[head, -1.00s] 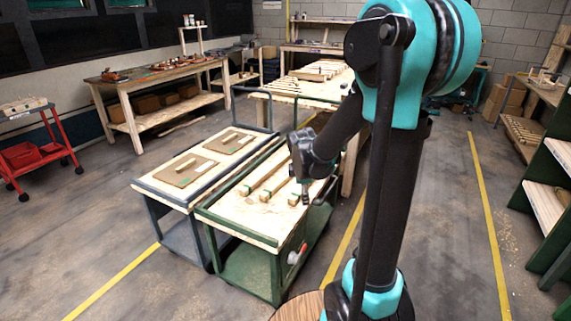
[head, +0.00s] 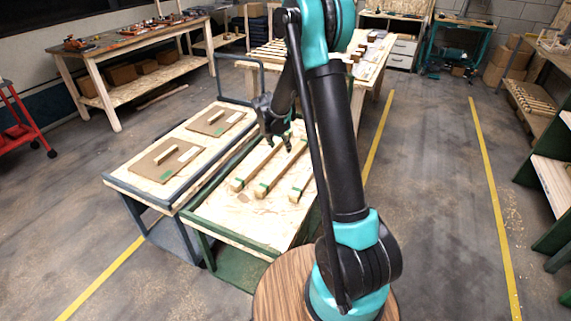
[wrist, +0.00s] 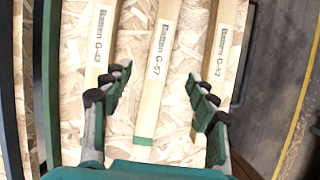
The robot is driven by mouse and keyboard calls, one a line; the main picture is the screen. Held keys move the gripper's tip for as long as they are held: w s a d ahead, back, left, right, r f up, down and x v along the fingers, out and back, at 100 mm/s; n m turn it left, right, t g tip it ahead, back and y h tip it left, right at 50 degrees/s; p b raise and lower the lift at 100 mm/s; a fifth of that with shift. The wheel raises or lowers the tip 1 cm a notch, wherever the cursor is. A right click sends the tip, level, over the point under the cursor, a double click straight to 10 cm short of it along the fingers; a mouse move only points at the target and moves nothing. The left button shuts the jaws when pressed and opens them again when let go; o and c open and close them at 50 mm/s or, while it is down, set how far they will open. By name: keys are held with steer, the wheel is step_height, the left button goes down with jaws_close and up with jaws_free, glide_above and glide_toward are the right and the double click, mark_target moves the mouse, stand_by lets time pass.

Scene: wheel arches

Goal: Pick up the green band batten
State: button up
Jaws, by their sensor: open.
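Three pale wooden battens lie side by side on the green-framed cart (head: 226,222): the left batten (head: 259,163), the middle batten (head: 279,171) and the right batten (head: 302,183). Green marks show near their near ends in the head view. In the wrist view the middle batten (wrist: 163,40), with a printed label and a green band (wrist: 143,141), runs between my open fingers. The left batten (wrist: 98,40) and right batten (wrist: 226,40) also carry labels. My gripper (wrist: 157,92) is open and empty above them. In the head view my gripper (head: 279,145) is over the cart's far part.
A blue-grey cart (head: 130,184) with two brown boards stands close on the left. A long workbench (head: 365,75) stands behind the carts. Shelving (head: 545,195) is at the right; clear floor with yellow lines lies between.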

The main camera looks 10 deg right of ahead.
mark_target(286, 161)
steer(key=x, duration=1.3)
steer(key=shift+r, duration=0.1)
steer(key=c, duration=1.2)
steer(key=shift+r, duration=0.15)
steer(key=shift+c, duration=0.2)
